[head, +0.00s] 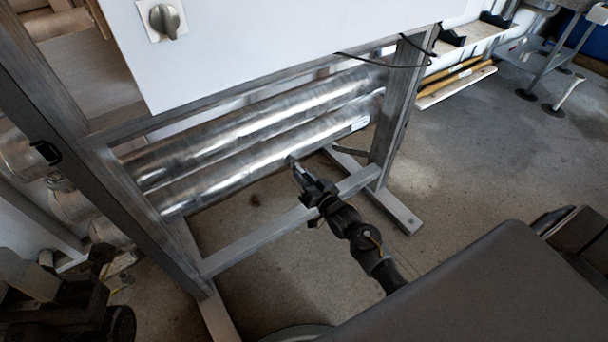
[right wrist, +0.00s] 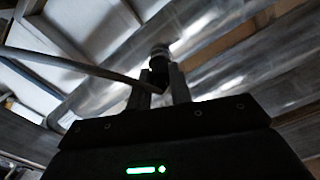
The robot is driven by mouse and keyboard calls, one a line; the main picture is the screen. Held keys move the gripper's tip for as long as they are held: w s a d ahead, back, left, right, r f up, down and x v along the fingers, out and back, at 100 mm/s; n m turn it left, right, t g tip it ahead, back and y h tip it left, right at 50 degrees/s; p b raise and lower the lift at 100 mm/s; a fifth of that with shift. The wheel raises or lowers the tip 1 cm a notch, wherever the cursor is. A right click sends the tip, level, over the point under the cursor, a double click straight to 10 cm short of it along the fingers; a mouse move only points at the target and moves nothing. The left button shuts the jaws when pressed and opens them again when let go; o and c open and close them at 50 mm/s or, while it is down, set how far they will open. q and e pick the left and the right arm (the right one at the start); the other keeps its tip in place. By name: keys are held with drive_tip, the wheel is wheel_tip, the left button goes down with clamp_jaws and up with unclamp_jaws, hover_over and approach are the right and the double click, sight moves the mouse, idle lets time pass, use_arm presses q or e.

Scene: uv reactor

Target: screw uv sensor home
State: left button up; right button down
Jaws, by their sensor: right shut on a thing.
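The UV sensor (right wrist: 159,74) is a small dark piece between the two fingers of my right gripper (right wrist: 160,92) in the right wrist view. A round metal fitting (right wrist: 159,51) shows just beyond its far end; I cannot tell whether they touch. In the head view my right gripper (head: 296,170) is shut on the sensor, right beside the lower shiny reactor tube (head: 240,172); the sensor itself is barely visible there. Dark parts of my left arm show at the lower left; its jaws cannot be made out.
A grey cable (right wrist: 75,66) runs from the left to the gripper in the right wrist view. A metal frame (head: 390,120) surrounds the tubes, with a low crossbar (head: 255,235) under my right arm. A white cabinet (head: 260,45) hangs above.

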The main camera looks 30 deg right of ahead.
drive_tip(key=m+p, duration=0.1)
drive_tip(key=m, duration=0.2)
drive_tip(key=shift+d, duration=0.1)
drive_tip(key=shift+p, duration=0.3)
drive_tip(key=shift+m+p, duration=1.35)
drive_tip(key=shift+m, duration=1.15)
